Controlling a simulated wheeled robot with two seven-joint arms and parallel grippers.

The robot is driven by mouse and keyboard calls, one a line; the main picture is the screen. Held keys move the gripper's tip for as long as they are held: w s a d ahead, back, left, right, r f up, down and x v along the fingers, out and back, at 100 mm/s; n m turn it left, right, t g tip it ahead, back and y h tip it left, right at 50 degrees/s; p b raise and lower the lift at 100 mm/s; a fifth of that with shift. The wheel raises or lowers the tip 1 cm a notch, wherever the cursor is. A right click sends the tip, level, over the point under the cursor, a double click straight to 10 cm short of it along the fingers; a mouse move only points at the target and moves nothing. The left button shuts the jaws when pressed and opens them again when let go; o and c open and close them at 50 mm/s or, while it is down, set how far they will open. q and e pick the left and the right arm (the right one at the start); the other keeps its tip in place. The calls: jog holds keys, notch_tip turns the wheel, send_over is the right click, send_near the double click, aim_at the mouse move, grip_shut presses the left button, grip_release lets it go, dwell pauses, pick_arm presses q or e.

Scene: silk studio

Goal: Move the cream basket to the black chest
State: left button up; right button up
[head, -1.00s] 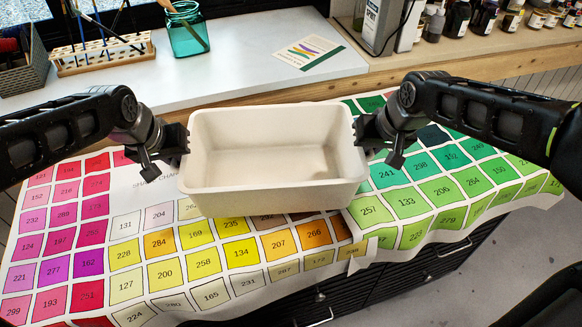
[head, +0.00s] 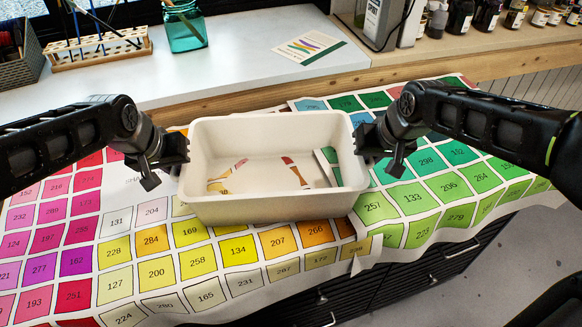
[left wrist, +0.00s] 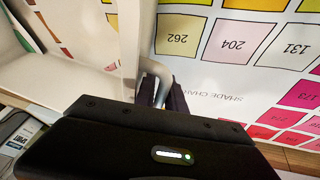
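The cream basket (head: 270,208), an open rectangular tub, sits low over the shade chart in the head view, upright, and appears to touch it. Coloured patches show on its floor. My left gripper (head: 177,157) is at its left end and my right gripper (head: 362,140) at its right end. The left wrist view shows the basket's pale wall (left wrist: 128,45) and a pale handle loop (left wrist: 157,72) between my left gripper's dark fingers (left wrist: 163,93). The right fingertips are hidden at the basket's end. The black chest (head: 400,282), with metal handles, stands under the chart.
The coloured shade chart (head: 97,255) covers the chest top and hangs over its front edge. Behind is a pale counter (head: 130,88) with a teal jar (head: 187,32), a brush rack (head: 98,50) and a leaflet (head: 308,47). Several bottles stand at the back right.

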pick_arm(q)
jog(key=o, duration=0.3)
jog(key=shift+r, duration=0.15)
pick_arm(e)
jog(key=o, duration=0.3)
jog(key=shift+r, duration=0.15)
pick_arm(q)
jog(key=shift+r, duration=0.1)
jog(key=v, duration=0.8)
pick_arm(e)
jog(key=v, duration=0.8)
pick_arm(q)
jog(key=shift+a, duration=0.1)
